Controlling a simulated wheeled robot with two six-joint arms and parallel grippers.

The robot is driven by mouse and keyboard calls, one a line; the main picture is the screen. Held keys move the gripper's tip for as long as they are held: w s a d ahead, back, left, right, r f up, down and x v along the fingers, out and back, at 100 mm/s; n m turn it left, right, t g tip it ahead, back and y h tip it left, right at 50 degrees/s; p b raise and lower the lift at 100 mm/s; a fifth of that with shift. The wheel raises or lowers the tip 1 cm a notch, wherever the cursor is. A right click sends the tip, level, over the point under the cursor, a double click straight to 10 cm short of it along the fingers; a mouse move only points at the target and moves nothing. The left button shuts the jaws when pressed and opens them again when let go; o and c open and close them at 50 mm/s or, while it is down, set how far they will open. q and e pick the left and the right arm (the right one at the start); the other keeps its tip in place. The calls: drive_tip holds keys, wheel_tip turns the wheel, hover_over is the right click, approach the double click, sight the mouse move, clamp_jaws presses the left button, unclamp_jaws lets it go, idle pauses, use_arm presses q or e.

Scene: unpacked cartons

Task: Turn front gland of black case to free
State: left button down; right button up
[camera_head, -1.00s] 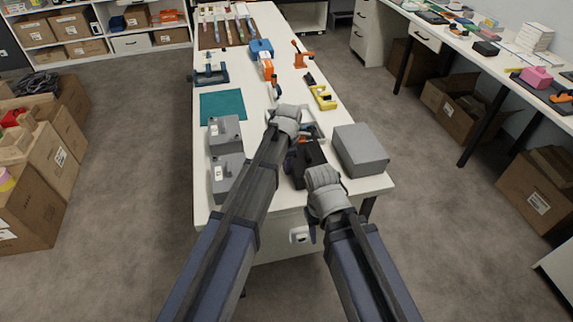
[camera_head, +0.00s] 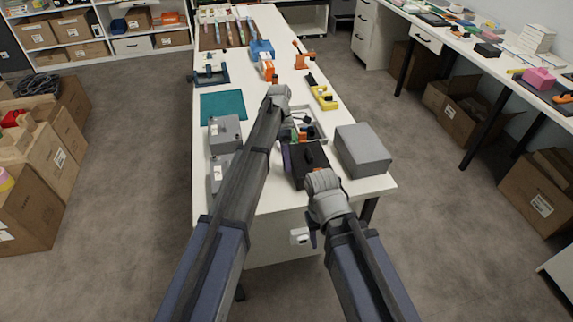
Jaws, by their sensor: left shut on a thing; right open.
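The black case (camera_head: 307,163) lies near the front edge of the white table, between the arms. Its front side and front gland are hidden behind my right gripper, so I cannot tell how the gland is turned. My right gripper (camera_head: 322,184) is open, just in front of the case's front right; I cannot see whether it touches. My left gripper (camera_head: 278,92) is further up the table, beyond the case and apart from it. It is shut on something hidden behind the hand.
A grey box (camera_head: 362,150) stands right of the case. Two grey cases stand at left, the farther one (camera_head: 224,133) clear and the nearer one (camera_head: 219,172) partly behind my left arm. A grey tray (camera_head: 318,124) lies behind the black case. The teal mat (camera_head: 222,106) is bare.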

idle(0.4)
use_arm(q)
drive_tip(key=c, duration=0.6)
unclamp_jaws()
drive_tip(key=shift+r, duration=0.1)
drive_tip(key=p+v, duration=0.7)
drive_tip(key=shift+w+a+r, duration=0.1)
drive_tip(key=shift+w+r, duration=0.15)
drive_tip(key=shift+w, duration=0.05)
